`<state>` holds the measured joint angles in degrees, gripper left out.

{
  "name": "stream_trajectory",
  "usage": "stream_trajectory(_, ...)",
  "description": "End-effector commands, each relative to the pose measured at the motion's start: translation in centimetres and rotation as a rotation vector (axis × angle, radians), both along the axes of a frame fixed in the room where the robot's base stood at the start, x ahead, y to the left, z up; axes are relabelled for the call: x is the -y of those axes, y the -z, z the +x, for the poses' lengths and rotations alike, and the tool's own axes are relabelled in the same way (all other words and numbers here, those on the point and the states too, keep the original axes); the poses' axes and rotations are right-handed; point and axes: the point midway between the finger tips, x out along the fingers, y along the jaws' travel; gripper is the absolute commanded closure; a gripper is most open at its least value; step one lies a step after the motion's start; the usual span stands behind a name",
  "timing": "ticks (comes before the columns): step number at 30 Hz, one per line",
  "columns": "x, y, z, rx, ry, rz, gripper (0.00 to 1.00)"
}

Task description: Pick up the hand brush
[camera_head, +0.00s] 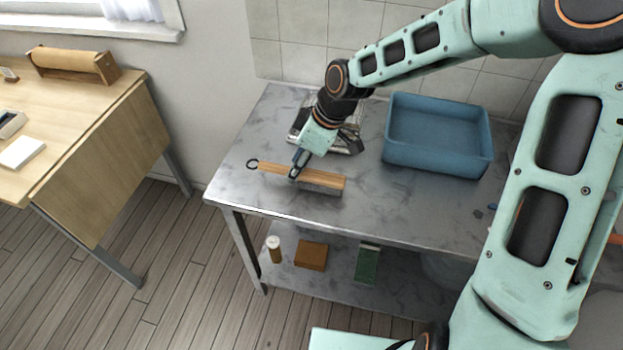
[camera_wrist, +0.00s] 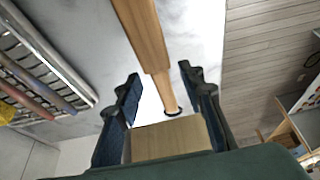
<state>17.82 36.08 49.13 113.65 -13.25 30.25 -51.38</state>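The hand brush (camera_head: 325,178) lies on the grey marbled table. It has a long wooden handle, a dark hanging ring at its left end and pale grey bristles under its right part. My gripper (camera_head: 295,172) points down over the handle, left of the bristles. In the wrist view the brush handle (camera_wrist: 148,38) runs between the two fingertips of my gripper (camera_wrist: 159,78), with gaps on both sides. The fingers are open. I cannot tell how far the fingertips reach down beside the handle. The bristles are out of the wrist view.
A blue bin (camera_head: 437,150) stands on the table to the right. A metal rack (camera_head: 350,138) stands behind my gripper and also shows in the wrist view (camera_wrist: 45,65). A shelf below holds a brown box (camera_head: 311,255) and a green item (camera_head: 367,264). A wooden desk (camera_head: 100,140) is left.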

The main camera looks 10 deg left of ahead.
Motion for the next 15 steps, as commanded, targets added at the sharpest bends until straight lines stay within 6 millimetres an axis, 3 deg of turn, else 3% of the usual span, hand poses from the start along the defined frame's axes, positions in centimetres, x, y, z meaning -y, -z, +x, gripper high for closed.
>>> stream_trajectory(6, -1.2, 2.5, 0.0, -0.001, -0.002, 0.000, 0.64)
stream_trajectory(15, -1.2, 2.7, 0.1, 0.000, 0.000, 0.000, 0.67)
